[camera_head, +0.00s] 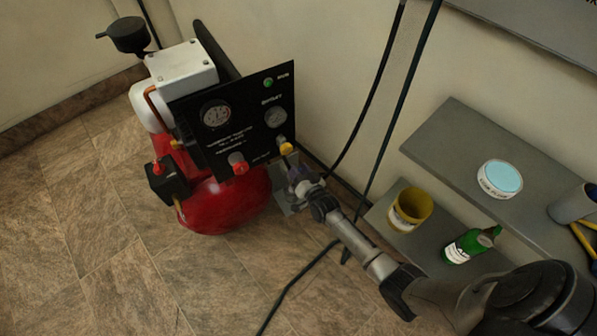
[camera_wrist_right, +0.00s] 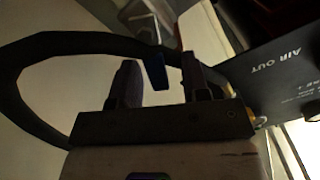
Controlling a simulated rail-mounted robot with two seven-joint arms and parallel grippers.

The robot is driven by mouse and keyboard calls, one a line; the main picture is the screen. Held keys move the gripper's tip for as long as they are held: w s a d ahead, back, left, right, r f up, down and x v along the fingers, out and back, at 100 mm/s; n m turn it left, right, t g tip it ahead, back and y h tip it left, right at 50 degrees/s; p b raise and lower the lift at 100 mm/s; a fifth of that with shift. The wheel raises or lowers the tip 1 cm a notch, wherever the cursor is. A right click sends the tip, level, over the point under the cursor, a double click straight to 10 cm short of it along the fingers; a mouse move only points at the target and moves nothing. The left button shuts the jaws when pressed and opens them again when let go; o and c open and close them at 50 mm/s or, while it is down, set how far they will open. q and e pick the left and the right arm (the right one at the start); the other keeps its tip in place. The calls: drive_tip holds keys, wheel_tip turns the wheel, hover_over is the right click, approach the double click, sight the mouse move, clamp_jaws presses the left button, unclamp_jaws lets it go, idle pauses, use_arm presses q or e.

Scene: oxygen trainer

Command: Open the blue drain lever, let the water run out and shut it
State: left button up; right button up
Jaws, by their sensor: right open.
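The compressor has a red tank (camera_head: 225,205) and a black front panel (camera_head: 245,110) with gauges and knobs. My right gripper (camera_head: 294,177) is beside the panel's lower right corner, low near the tank's right end. In the right wrist view its two dark fingers are apart, and a blue lever (camera_wrist_right: 157,72) shows between them, with a gap on either side. I cannot tell whether a finger touches it. The lever is hidden in the head view, and no water can be made out. My left gripper is out of view.
A grey shelf unit (camera_head: 440,140) stands at the right wall with a yellow tub (camera_head: 409,208), a green bottle (camera_head: 468,245) and a blue-topped round tin (camera_head: 500,179). Black cables hang behind my right arm. The tiled floor at left is clear.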

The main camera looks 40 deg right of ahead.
drive_tip(key=shift+c, duration=0.3)
drive_tip(key=shift+c, duration=0.8)
clamp_jaws()
